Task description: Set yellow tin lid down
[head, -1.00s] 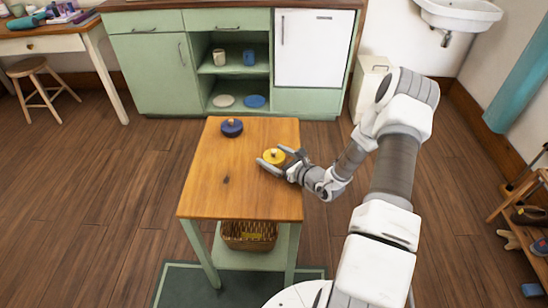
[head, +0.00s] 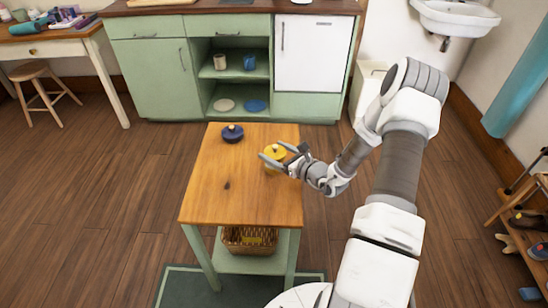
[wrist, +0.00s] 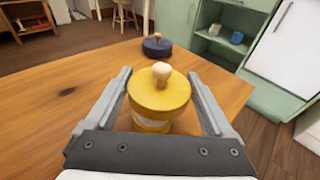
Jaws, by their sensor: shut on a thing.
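The yellow tin lid (head: 274,152), a round disc with a pale wooden knob, is between the fingers of my gripper (head: 273,157) over the wooden table top (head: 235,188). In the wrist view the lid (wrist: 160,92) sits level between the two grey fingers (wrist: 162,98), which are shut on it. Below the lid a yellow body with a pale band (wrist: 152,124) shows, apparently the tin; the lid seems slightly above it. Most of that body is hidden by the lid and gripper.
The table's middle and left are bare. A wicker basket (head: 249,240) is on the shelf below. Green cabinets (head: 155,75) stand behind.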

